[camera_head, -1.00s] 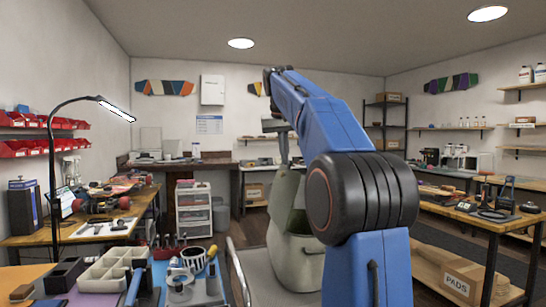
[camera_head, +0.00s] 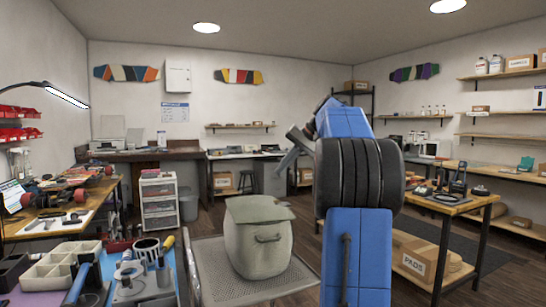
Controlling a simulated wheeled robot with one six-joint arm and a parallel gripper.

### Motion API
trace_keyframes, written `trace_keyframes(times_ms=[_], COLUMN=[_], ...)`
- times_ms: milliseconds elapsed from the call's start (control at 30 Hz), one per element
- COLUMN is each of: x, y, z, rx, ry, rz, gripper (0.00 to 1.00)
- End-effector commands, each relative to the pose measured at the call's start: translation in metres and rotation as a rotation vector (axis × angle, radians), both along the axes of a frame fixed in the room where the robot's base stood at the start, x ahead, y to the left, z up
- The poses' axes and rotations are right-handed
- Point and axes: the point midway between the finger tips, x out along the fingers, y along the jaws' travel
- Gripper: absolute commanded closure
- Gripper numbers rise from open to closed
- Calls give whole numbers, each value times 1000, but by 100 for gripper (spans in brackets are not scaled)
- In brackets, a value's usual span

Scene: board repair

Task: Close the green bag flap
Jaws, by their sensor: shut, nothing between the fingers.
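The green bag (camera_head: 258,248) stands upright on a grey mesh platform in the middle of the camera_head view. Its flap (camera_head: 257,209) lies over the top of the bag, nearly level, with its right edge sticking out a little. A dark handle (camera_head: 268,239) shows on the bag's front.
The mesh platform (camera_head: 212,262) has bare room around the bag. A workbench with bins (camera_head: 52,268) and tools is at the left front. A wooden table (camera_head: 448,205) stands at the right, with a PADS box (camera_head: 415,262) below. A white drawer unit (camera_head: 159,203) stands behind.

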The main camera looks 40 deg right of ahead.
Motion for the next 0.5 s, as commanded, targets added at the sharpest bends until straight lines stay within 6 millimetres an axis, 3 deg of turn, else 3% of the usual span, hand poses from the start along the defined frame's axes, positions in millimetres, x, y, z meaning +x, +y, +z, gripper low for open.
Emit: trace_keyframes(times_ms=[200,500], x=[-11,-17], y=[-26,-41], z=[-44,-92], rx=[192,394], ry=[-71,-153], rz=[-5,-1], gripper=[100,100])
